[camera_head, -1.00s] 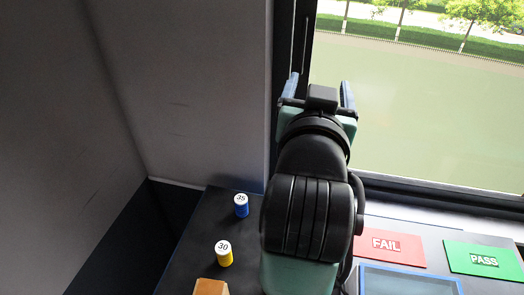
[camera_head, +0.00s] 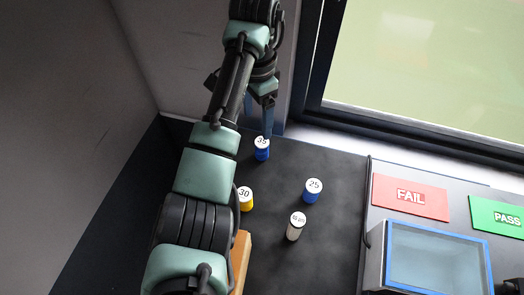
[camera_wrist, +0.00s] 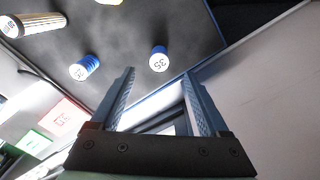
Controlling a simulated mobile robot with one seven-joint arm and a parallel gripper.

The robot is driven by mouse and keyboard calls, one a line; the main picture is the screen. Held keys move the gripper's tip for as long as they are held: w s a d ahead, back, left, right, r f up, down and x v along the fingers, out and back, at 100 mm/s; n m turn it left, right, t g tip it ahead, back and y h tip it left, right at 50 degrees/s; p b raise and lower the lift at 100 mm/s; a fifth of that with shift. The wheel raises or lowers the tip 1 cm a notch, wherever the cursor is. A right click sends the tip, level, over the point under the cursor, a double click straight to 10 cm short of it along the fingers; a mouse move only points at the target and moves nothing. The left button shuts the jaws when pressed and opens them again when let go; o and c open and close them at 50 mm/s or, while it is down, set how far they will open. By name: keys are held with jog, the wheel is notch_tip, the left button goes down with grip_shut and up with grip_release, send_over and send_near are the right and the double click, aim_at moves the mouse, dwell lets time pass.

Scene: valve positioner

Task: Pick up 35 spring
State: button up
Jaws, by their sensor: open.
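The 35 spring (camera_head: 262,150) is a small blue cylinder with a white top marked 35, upright near the far edge of the dark table. In the wrist view the 35 spring (camera_wrist: 158,60) shows ahead of the gap between my fingertips. My gripper (camera_head: 267,130) is above and just behind it in the head view. In the wrist view my gripper (camera_wrist: 158,72) is open, its two blue-grey fingers apart with nothing between them. Whether a finger touches the spring cannot be told.
The blue 25 spring (camera_head: 312,191), yellow 30 spring (camera_head: 246,200) and a white cylinder (camera_head: 296,228) stand nearby. A wooden block (camera_head: 240,258) lies partly behind my arm. A blue-rimmed box (camera_head: 385,255) and the FAIL (camera_head: 410,197) and PASS (camera_head: 500,218) plates are right. A wall and window border the back.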

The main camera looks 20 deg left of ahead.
aim_at(262, 141)
notch_tip(262, 141, down, 2)
jog(key=shift+d+f+b, duration=0.1)
jog(key=shift+f+b, duration=0.05)
jog(key=shift+b, duration=0.35)
notch_tip(262, 141, down, 2)
jog(key=shift+f, duration=0.1)
jog(key=shift+w+d+f+p, duration=0.15)
jog(key=shift+f+p, duration=0.15)
jog(key=shift+f, duration=0.6)
jog(key=shift+w+d+f+p, duration=0.1)
jog(key=shift+f+p, duration=0.25)
jog(key=shift+f, duration=0.6)
jog(key=shift+w+d+f+p, duration=0.15)
jog(key=shift+f+p, duration=0.15)
jog(key=shift+f, duration=0.6)
jog(key=shift+a, duration=0.1)
jog(key=shift+c, duration=0.3)
grip_shut()
